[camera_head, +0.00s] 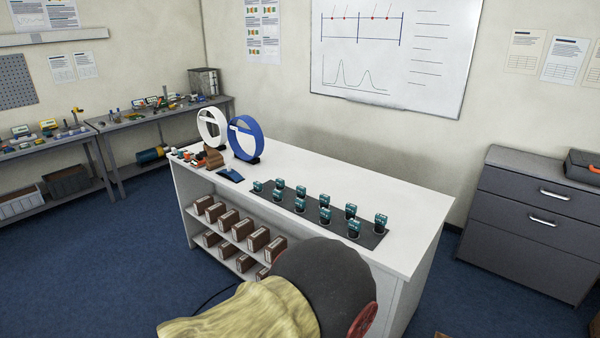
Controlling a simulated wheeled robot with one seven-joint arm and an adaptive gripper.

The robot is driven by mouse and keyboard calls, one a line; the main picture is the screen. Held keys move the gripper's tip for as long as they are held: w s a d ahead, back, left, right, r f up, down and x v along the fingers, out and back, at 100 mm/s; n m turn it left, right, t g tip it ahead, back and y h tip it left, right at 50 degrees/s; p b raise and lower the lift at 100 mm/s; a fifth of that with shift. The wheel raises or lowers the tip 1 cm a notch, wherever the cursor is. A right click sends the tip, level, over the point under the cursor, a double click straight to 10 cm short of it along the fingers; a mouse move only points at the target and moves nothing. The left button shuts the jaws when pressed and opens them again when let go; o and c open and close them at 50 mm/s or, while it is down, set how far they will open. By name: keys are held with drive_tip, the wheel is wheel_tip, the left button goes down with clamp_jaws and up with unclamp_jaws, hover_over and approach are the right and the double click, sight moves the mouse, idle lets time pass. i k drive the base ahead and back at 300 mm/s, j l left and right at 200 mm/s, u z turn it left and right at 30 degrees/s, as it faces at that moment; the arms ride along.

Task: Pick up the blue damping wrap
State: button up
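A blue ring (245,138), which looks like the blue damping wrap, stands upright on the white table (330,178) toward its far left end. A dark foot shows under it. A white ring (212,128) of similar form stands just behind it to the left, and the two overlap slightly in the view. A small flat blue piece (230,174) lies in front of the blue ring. My gripper does not show in this view.
Several small teal devices (325,214) stand in rows on a dark mat (375,237). Brown boxes (258,239) fill the shelves below. A large dark rounded shape covers the near table edge.

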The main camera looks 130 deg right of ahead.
sight(231, 172)
drive_tip(key=z, duration=4.15)
drive_tip(key=i, duration=0.5)
drive_tip(key=i+j+z, duration=0.15)
drive_tip(key=i, duration=0.35)
drive_tip(key=i+j, duration=0.1)
drive_tip(key=i, duration=0.4)
drive_tip(key=i+j+z, duration=0.15)
drive_tip(key=i, duration=0.35)
drive_tip(key=i+j, duration=0.1)
drive_tip(key=i, duration=0.35)
drive_tip(key=i+j+z, duration=0.15)
drive_tip(key=i, duration=0.35)
drive_tip(key=i+j, duration=0.3)
drive_tip(key=i, duration=0.2)
drive_tip(key=l+z, duration=0.05)
